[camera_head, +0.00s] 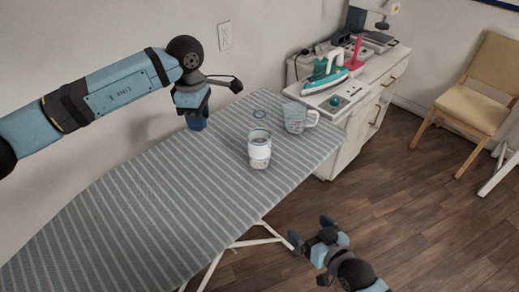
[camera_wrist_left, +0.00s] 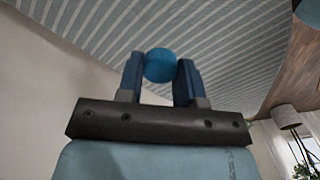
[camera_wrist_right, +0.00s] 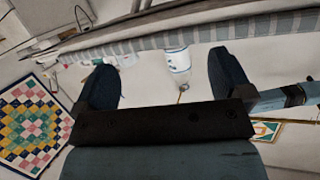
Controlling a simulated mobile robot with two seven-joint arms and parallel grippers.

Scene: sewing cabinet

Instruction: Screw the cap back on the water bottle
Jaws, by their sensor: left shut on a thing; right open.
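The water bottle (camera_head: 259,150), a clear and white open-topped vessel, stands upright on the striped ironing board (camera_head: 170,190). It also shows in the right wrist view (camera_wrist_right: 178,62). My left gripper (camera_head: 197,121) is over the board, left of and behind the bottle. It is shut on a round blue cap (camera_wrist_left: 160,66), held between its fingertips in the left wrist view and apart from the bottle. My right gripper (camera_head: 311,231) is open and empty beyond the board's front edge. The bottle appears between its fingers in the right wrist view, some distance away.
A clear measuring cup (camera_head: 295,117) stands close behind and right of the bottle. A blue ring (camera_head: 259,113) lies behind it. A white cabinet (camera_head: 350,125) at the board's right end holds a teal iron (camera_head: 325,75). The board's left part is clear.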

